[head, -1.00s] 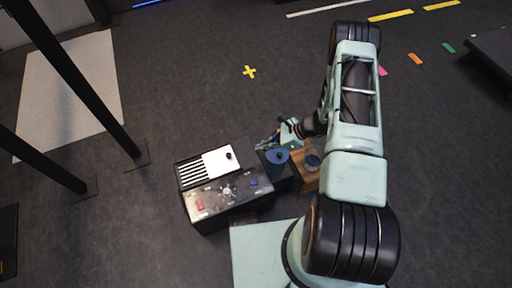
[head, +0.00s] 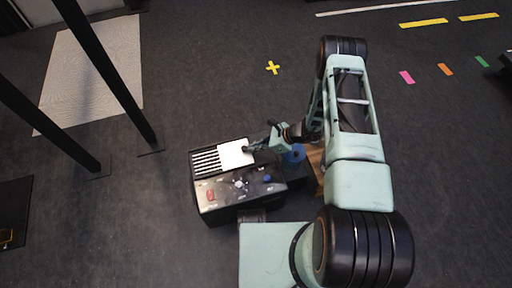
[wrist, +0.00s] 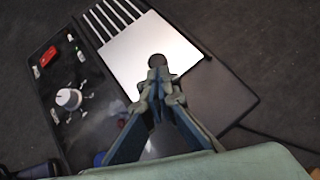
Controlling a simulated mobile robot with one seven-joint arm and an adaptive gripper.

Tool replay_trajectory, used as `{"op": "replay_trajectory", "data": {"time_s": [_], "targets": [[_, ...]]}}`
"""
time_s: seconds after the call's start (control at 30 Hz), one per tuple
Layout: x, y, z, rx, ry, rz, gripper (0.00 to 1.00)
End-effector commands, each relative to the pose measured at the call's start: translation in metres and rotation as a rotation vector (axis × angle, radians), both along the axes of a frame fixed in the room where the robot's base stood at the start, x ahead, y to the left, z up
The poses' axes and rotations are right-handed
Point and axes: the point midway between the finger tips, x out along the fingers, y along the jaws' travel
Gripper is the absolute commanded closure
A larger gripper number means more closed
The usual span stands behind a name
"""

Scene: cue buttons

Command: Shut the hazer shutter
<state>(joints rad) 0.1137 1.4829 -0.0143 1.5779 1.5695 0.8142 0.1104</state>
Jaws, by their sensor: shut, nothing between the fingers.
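The hazer is a black box (head: 222,211) on the floor, left of my arm. Its white shutter plate (head: 232,157) covers the right part of the vent, and the striped slots (head: 206,162) on the left are uncovered. The plate also fills the upper middle of the wrist view (wrist: 135,50). A dark round knob (wrist: 157,62) stands near the plate's right edge. My gripper (head: 250,149) is shut and empty, its tips over that right edge. In the wrist view its fingertips (wrist: 157,78) are right at the knob; I cannot tell if they touch.
The hazer's front panel has a red switch (head: 211,195), a pale dial (head: 239,184) and a blue button (head: 267,178). A blue round object (head: 295,153) and a wooden block stand right of the hazer, partly under my arm. Two black posts (head: 105,75) rise at left.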

Motion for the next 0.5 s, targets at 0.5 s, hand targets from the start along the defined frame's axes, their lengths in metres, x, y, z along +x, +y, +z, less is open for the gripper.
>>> {"op": "replay_trajectory", "data": {"time_s": [0.5], "targets": [[-0.025, 0.085, 0.001, 0.004, 0.003, -0.002, 1.0]]}}
